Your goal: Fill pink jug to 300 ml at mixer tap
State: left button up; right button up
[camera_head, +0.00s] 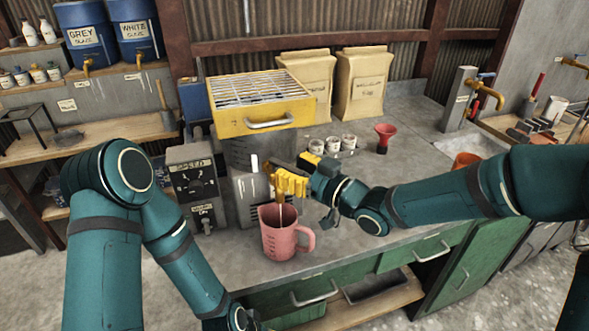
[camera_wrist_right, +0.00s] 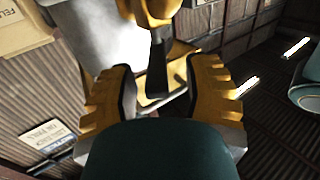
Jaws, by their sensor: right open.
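The pink jug (camera_head: 276,240) stands upright on the grey worktop in front of the mixer (camera_head: 250,155), its handle to the right. My right gripper (camera_head: 288,184), with yellow finger pads, is just above the jug at the mixer's tap, which it mostly hides. In the right wrist view the open fingers (camera_wrist_right: 160,90) lie on either side of a yellow and dark part; contact is unclear. A thin pale line shows above the jug's mouth; I cannot tell whether it is liquid. The jug's inside level is not readable.
A grey speed control box (camera_head: 193,185) stands left of the jug. A yellow grated hopper (camera_head: 270,112) sits above the mixer. White tubs (camera_head: 332,145) and a red funnel (camera_head: 384,137) stand behind my right arm. The worktop right of the jug is clear.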

jog(key=shift+d, duration=0.15)
jog(key=v, duration=1.2)
dwell(6.7)
